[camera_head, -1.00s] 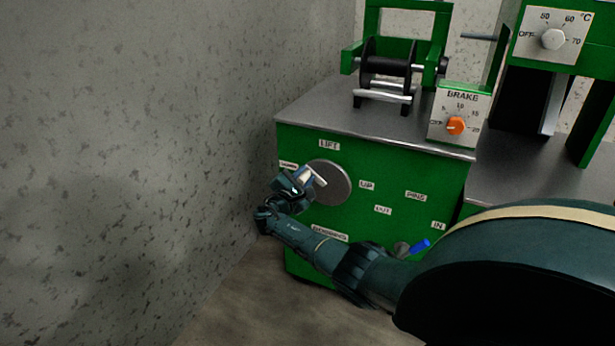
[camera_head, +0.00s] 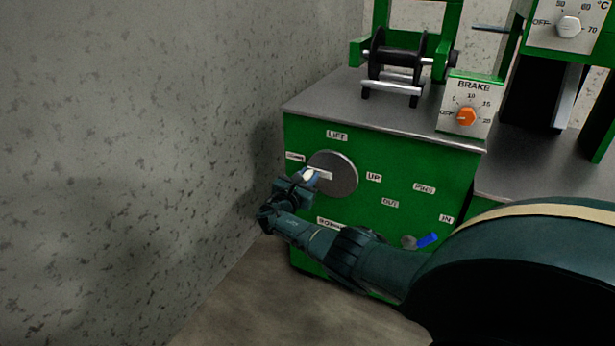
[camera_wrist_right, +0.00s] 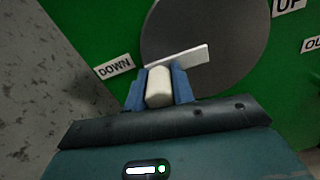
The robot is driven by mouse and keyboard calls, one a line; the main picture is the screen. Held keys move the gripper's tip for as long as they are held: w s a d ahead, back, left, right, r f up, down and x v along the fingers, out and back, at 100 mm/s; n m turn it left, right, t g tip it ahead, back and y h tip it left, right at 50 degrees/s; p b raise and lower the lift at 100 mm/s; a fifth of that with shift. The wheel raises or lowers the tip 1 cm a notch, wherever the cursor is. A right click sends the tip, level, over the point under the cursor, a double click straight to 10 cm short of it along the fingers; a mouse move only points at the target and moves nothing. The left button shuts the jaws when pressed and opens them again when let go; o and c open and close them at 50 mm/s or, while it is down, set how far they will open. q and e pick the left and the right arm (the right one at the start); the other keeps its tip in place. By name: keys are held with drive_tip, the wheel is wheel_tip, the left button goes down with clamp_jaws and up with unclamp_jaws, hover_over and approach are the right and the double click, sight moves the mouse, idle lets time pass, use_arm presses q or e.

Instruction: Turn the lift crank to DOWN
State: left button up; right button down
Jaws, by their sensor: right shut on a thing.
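The lift crank is a grey disc (camera_head: 341,172) with a pale bar (camera_head: 319,175), on the green front panel under the LIFT label (camera_head: 337,135). My right gripper (camera_head: 304,178) is at the disc's left side. In the right wrist view, its blue fingers (camera_wrist_right: 160,88) are shut on the crank's white handle (camera_wrist_right: 158,86); the bar (camera_wrist_right: 185,61) runs from there across the disc. The DOWN label (camera_wrist_right: 114,67) is just left of the handle. The UP label (camera_head: 373,177) is on the disc's right side. My left gripper is not in view.
A speckled grey wall (camera_head: 150,150) stands close to the left of my right gripper. A second crank with a blue handle (camera_head: 428,240) is low on the panel at right. A brake box (camera_head: 467,108) and a black spool (camera_head: 397,60) stand on the cabinet top.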

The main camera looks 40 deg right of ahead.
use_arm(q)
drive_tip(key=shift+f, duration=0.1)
use_arm(e)
drive_tip(key=shift+d+r, duration=0.1)
drive_tip(key=shift+d, duration=0.05)
drive_tip(key=c, duration=1.2)
unclamp_jaws()
drive_tip(key=shift+s+a, duration=0.1)
drive_tip(key=shift+a, duration=0.2)
drive_tip(key=shift+p+v, duration=1.15)
use_arm(q)
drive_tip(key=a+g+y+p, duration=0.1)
drive_tip(key=p, duration=0.1)
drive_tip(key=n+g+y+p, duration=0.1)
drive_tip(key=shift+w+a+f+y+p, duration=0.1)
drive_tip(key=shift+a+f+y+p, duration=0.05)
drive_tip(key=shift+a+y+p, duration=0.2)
use_arm(e)
drive_tip(key=v, duration=1)
drive_tip(key=shift+a, duration=0.2)
